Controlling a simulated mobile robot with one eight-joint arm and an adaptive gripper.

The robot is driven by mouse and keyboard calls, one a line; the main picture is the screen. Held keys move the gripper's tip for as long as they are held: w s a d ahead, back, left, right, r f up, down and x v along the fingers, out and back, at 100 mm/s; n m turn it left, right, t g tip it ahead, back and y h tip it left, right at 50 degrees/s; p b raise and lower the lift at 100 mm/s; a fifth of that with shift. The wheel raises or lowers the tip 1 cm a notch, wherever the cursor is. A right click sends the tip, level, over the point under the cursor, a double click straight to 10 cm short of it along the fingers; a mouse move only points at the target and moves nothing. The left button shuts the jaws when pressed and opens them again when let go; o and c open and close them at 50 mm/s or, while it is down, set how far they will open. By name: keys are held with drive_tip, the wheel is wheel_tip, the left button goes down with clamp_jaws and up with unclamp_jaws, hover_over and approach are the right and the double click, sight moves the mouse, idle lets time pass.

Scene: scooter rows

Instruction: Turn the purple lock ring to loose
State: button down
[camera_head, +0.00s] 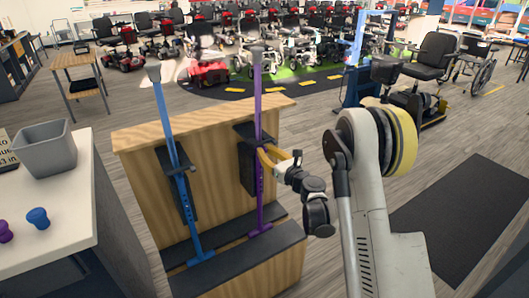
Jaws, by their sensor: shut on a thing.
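A purple pole (259,100) stands upright against the wooden stand, held in a dark bracket (246,176). Its lower end rests on the dark ledge. My gripper (264,155) has its yellow-orange fingers closed around the pole at the bracket's front, at the height where the purple lock ring sits. The fingers hide most of the ring, so its turn position cannot be read. My arm reaches in from the right.
A blue pole (165,120) stands to the left in its own bracket. The wooden stand (215,150) has a dark ledge (235,235). A white counter at left holds a grey bin (45,150), a purple knob (5,232) and a blue knob (38,217). Open floor lies right.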

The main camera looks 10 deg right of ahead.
drive_tip(key=shift+w+d+n+g+y, duration=0.4)
drive_tip(key=shift+n+g+y, duration=1.15)
drive_tip(key=shift+g+y, duration=0.15)
drive_tip(key=shift+w+d+n+g+y, duration=0.35)
drive_tip(key=shift+n+g+y, duration=1.25)
drive_tip(key=shift+g+y, duration=0.1)
drive_tip(key=shift+w+d+n+g+y, duration=0.4)
drive_tip(key=shift+n+g+y, duration=1.2)
drive_tip(key=shift+y, duration=0.1)
drive_tip(key=c, duration=1.4)
unclamp_jaws()
drive_tip(key=v, duration=1.2)
drive_tip(key=shift+w, duration=0.1)
